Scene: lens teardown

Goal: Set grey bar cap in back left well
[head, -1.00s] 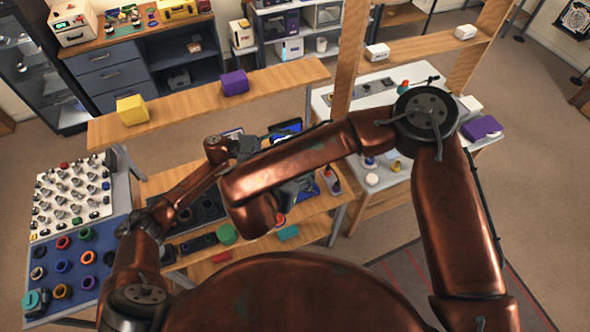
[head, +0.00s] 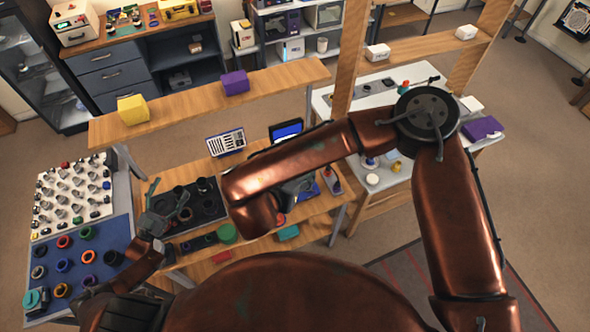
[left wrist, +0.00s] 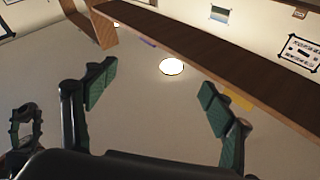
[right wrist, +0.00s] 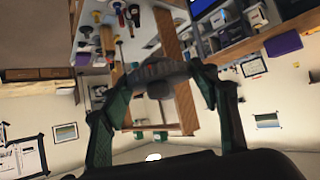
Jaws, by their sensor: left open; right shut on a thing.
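My left gripper (head: 166,198) is open, its green-padded fingers raised at the left end of the wooden bench. In the left wrist view it (left wrist: 157,92) holds nothing. My right gripper (right wrist: 158,85) is shut on a grey piece (right wrist: 160,76) with a ribbed bar-like part and a round part; it may be the grey bar cap. In the head view my right forearm hides most of that gripper and the piece. A black tray (head: 208,214) with dark round wells lies on the bench, just right of my left gripper. Its back left corner is close to the left fingers.
A blue mat (head: 75,240) with coloured rings and a white board (head: 45,212) with small parts lie at the left. A green cylinder (head: 227,233) stands in front of the tray. A raised wooden shelf (head: 185,101) with yellow and purple boxes crosses behind the bench.

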